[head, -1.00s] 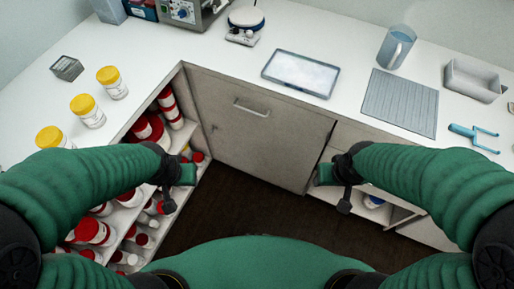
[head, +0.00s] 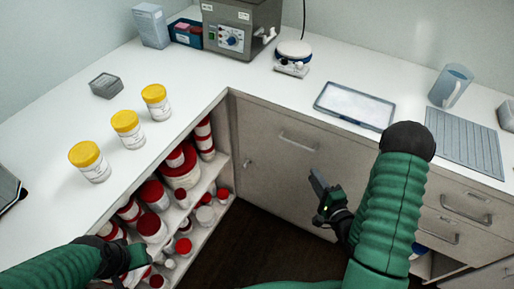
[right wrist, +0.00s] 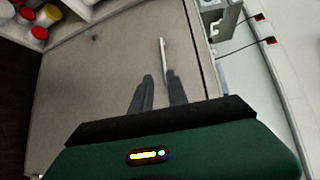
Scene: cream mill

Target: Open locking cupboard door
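The beige cupboard door (head: 275,175) is shut under the corner of the counter. Its bar handle (head: 298,140) is near the top, and a small round lock (head: 247,163) is near its left edge. In the right wrist view, the handle (right wrist: 163,55) lies just beyond the fingertips and the lock (right wrist: 95,38) is farther left. My right gripper (head: 318,183) is in front of the door, below the handle; its fingers (right wrist: 158,88) are apart and empty. My left gripper (head: 138,252) is at the lower left by the open shelves; its fingers are not clear.
Open shelves (head: 215,178) with several red-lidded jars stand left of the door. Yellow-lidded jars (head: 126,128), a tray (head: 355,104) and a scale (head: 293,55) are on the counter. Drawers (head: 465,205) are at the right. Dark floor (head: 270,250) is clear before the door.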

